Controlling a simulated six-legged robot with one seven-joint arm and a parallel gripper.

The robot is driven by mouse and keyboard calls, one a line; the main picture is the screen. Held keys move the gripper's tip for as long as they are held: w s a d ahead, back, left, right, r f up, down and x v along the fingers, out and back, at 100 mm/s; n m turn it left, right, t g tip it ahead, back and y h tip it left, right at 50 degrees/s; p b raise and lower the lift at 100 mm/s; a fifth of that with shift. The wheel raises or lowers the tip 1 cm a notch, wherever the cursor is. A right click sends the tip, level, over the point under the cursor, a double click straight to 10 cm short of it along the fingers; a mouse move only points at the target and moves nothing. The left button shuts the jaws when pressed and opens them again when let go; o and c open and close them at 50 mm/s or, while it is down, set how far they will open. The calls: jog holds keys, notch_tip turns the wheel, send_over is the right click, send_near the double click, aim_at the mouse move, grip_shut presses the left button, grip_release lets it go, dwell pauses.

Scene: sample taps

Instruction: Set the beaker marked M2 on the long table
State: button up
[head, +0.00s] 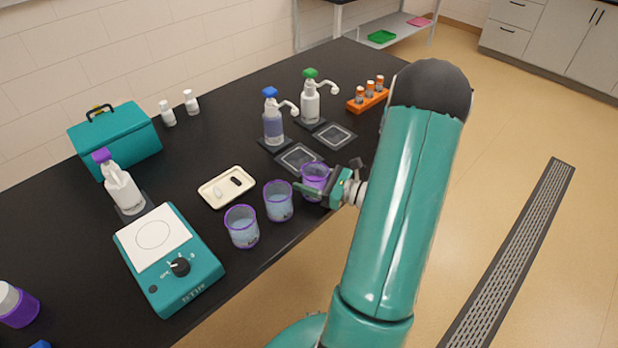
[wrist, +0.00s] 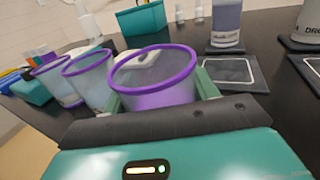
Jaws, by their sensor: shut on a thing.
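My gripper (head: 318,190) is shut on a purple-rimmed beaker (head: 314,177), with one green finger on each side of it. In the wrist view this beaker (wrist: 154,82) fills the middle, between the fingers (wrist: 155,98), and looks upright with a purple lower part. No marking can be read on it. Two similar clear beakers stand to its left on the long black table (head: 230,95): a middle one (head: 278,203) and a left one (head: 242,229). Their markings are too small to read. I cannot tell whether the held beaker touches the table.
Blue-topped (head: 272,121) and green-topped (head: 310,102) dispensers stand behind dark square pads (head: 299,158). A cream tray (head: 227,188), teal stirrer (head: 170,258), teal box (head: 115,140) and orange rack (head: 367,98) share the table. The table's front edge runs close to the beakers.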

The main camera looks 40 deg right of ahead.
jog(key=o, duration=1)
jog(key=shift+f, duration=0.1)
jog(key=shift+o, duration=0.2)
jog(key=v, duration=1.2)
